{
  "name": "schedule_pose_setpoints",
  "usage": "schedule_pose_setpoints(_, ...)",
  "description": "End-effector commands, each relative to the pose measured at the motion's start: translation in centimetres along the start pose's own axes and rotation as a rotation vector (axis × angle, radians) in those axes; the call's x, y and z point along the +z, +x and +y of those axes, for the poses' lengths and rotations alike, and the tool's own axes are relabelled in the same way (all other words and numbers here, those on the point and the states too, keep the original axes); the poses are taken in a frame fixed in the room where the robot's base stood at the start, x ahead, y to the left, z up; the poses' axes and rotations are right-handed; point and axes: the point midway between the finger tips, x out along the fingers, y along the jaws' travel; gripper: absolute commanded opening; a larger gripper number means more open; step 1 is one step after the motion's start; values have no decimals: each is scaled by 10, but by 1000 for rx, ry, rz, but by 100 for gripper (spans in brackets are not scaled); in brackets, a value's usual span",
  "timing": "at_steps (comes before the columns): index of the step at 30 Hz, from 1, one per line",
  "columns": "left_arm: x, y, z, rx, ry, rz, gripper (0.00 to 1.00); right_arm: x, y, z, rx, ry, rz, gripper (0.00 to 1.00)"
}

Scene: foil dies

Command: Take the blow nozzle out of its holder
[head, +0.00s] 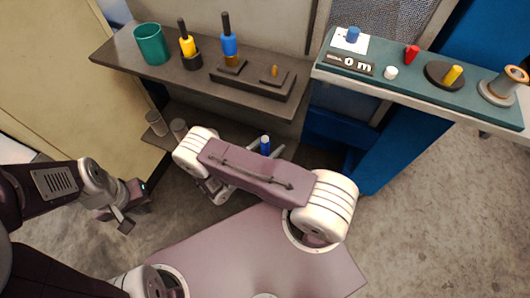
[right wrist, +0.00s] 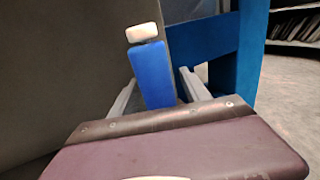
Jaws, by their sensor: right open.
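A blue upright piece with a cream tip (right wrist: 153,75), which looks like the blow nozzle, stands between the fingers of my right gripper (right wrist: 158,85) in the right wrist view. The gripper is open, one grey finger on each side; I cannot tell whether either touches it. In the head view the blue piece (head: 265,145) shows just beyond my right forearm, below the dark shelf's front edge. Its lower part and its holder are hidden by my arm and wrist. My left gripper (head: 124,222) hangs at the left, away from the shelf; its finger gap is unclear.
The dark upper shelf (head: 120,48) carries a teal cup (head: 151,45), yellow-handled (head: 187,46) and blue-handled (head: 229,44) tools. A green-topped ledge (head: 420,85) at right holds several small items. Grey cylinders (head: 156,123) stand on the lower shelf. The floor at right is clear.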

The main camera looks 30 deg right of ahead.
Motion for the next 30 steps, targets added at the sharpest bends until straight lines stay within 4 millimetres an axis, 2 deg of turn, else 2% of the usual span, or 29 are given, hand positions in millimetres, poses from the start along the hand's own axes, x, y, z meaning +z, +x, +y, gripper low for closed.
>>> schedule_pose_setpoints(3, 0, 0, 0, 0, 0, 0, 0, 0, 0, 0, 0, 0, 0, 52)
schedule_pose_setpoints(9, 0, 0, 0, 0, 0, 0, 0, 0, 0, 0, 0, 0, 0, 0)
schedule_pose_setpoints(17, 0, -1, 0, 0, 0, 0, 0, 1, 0, 0, 0, 0, -1, 0)
schedule_pose_setpoints(19, 0, -5, 0, 0, 0, 0, 0, 9, -1, 0, 0, 0, -1, 0)
schedule_pose_setpoints(27, -4, -37, 1, 0, 0, 0, 0, 74, -1, 0, 0, 1, -1, 0)
schedule_pose_setpoints(30, -4, -44, 1, 0, 0, 0, 0, 91, -1, 0, 0, 1, -1, 0)
